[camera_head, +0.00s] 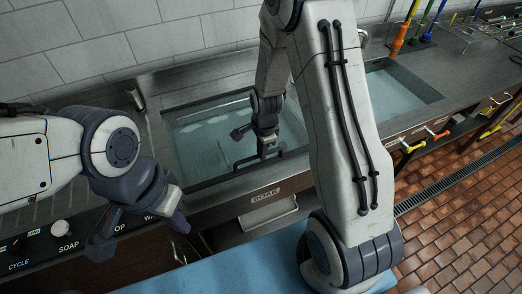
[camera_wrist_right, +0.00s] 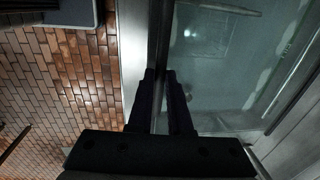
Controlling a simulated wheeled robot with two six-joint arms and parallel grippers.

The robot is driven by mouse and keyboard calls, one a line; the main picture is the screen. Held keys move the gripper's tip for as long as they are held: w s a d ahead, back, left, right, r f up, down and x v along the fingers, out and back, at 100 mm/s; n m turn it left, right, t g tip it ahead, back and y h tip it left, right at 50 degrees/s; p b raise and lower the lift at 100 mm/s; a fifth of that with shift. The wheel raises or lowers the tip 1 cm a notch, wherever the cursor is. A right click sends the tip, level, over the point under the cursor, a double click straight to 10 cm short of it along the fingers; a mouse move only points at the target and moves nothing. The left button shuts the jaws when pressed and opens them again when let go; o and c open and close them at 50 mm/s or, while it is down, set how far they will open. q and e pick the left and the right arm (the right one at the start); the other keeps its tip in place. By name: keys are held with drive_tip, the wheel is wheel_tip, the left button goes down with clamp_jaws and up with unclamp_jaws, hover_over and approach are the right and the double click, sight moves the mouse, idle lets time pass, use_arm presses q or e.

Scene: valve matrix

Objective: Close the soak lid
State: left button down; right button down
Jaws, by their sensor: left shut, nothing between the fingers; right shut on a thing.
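The soak lid (camera_head: 205,140) looks like a clear pane in a dark frame over the basin behind the SOAK label (camera_head: 265,195). It looks low over the basin; I cannot tell how far it is tilted. A dark bar handle (camera_head: 243,163) is at its front edge. My right gripper (camera_head: 265,150) reaches down to this handle and is shut on it; the fingers partly hide it. In the right wrist view the gripper (camera_wrist_right: 160,75) is close to the basin's steel edge, beside the pane (camera_wrist_right: 220,65). My left gripper (camera_head: 168,203) is shut and empty, left of the SOAK label.
A second basin (camera_head: 395,92) lies to the right, partly behind my right arm. Coloured valve handles (camera_head: 435,135) stick out along the counter front. A SOAP knob (camera_head: 61,228) is on the front panel at the left. The brick floor (camera_head: 460,220) on the right is clear.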

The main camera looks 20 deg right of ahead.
sight(263, 164)
idle(0.8)
drive_tip(key=f+b, duration=0.1)
drive_tip(key=f, duration=0.1)
drive_tip(key=f+b, duration=0.2)
drive_tip(key=shift+s+f, duration=0.1)
drive_tip(key=shift+s, duration=0.3)
drive_tip(key=shift+s+f, duration=0.15)
drive_tip(key=c, duration=0.8)
unclamp_jaws()
drive_tip(key=shift+s, duration=0.1)
drive_tip(key=shift+c, duration=0.2)
drive_tip(key=shift+w+r, duration=0.2)
